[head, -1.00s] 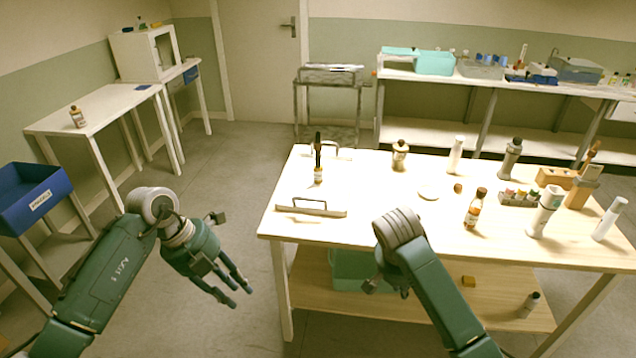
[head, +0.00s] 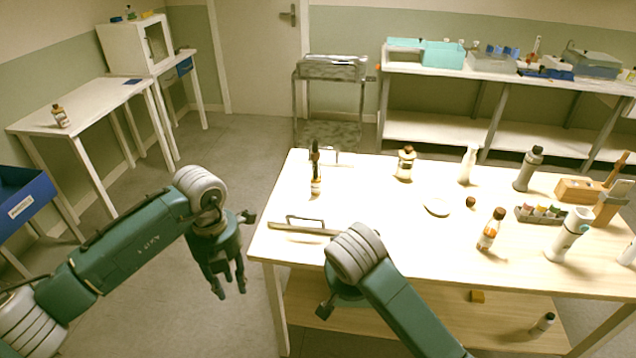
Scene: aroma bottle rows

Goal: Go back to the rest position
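My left gripper (head: 229,284) hangs over the floor to the left of the wooden-topped table (head: 380,240), fingers pointing down. Its fingers are spread apart with nothing between them. My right arm reaches in over the table's front edge. Its gripper (head: 338,298) points down at that edge and is mostly hidden behind its own arm, so its fingers cannot be judged. A tray handle (head: 300,227) lies just beyond it, and a small bottle with a dark dropper top (head: 316,180) stands behind that.
A side table (head: 85,105) with a bottle (head: 61,116) and a blue bin (head: 22,205) are left. Floor between is clear.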

